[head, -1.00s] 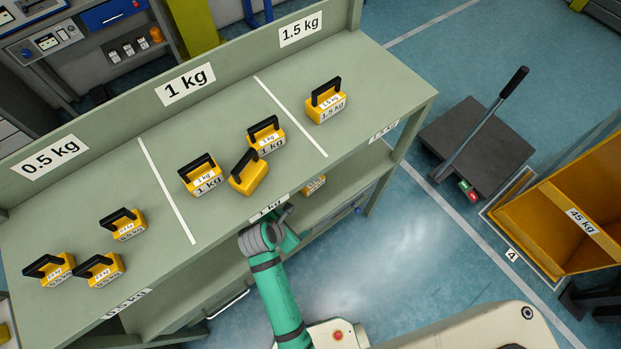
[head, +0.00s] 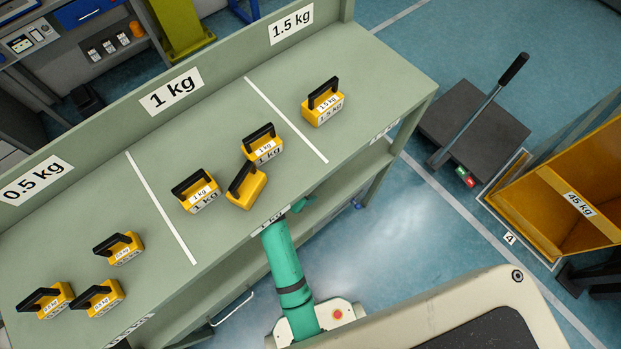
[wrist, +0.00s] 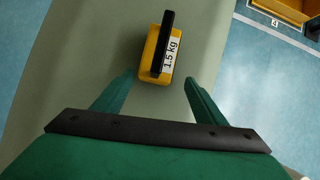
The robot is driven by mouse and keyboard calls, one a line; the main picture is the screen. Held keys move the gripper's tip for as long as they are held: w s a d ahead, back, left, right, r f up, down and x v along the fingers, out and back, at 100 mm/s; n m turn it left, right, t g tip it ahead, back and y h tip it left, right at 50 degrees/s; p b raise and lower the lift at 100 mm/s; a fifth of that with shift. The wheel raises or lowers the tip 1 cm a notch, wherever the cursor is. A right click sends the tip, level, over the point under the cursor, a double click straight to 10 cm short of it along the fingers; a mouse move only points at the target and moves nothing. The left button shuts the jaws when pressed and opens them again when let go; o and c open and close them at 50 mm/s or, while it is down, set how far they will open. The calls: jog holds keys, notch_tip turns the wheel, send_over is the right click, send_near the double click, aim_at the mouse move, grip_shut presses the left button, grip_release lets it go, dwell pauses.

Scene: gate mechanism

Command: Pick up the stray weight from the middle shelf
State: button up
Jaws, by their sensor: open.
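The stray weight (wrist: 160,52) is a yellow block labelled 1.5 kg with a black handle, on a pale green shelf surface in the wrist view. It stands just beyond my fingertips, near the middle between them. My gripper (wrist: 158,85) is open, with one green finger at each side and nothing held.
On the top shelf stand several yellow weights in sections marked 0.5 kg, 1 kg and 1.5 kg; one 1 kg-section weight (head: 246,187) sits tilted. A pallet-like cart (head: 470,135) and an orange bin (head: 560,205) stand on the right. Blue floor between is clear.

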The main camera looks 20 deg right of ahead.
jog(key=shift+w+d, duration=0.8)
jog(key=shift+d, duration=0.35)
jog(key=d, duration=0.1)
jog(key=w+d, duration=0.2)
jog(key=shift+w+d+f, duration=0.1)
jog(key=shift+d+f, duration=0.2)
jog(key=shift+d, duration=0.05)
jog(key=shift+w+d+f, duration=0.1)
jog(key=shift+f, duration=0.1)
grip_shut()
jog(key=shift+w+r, duration=0.1)
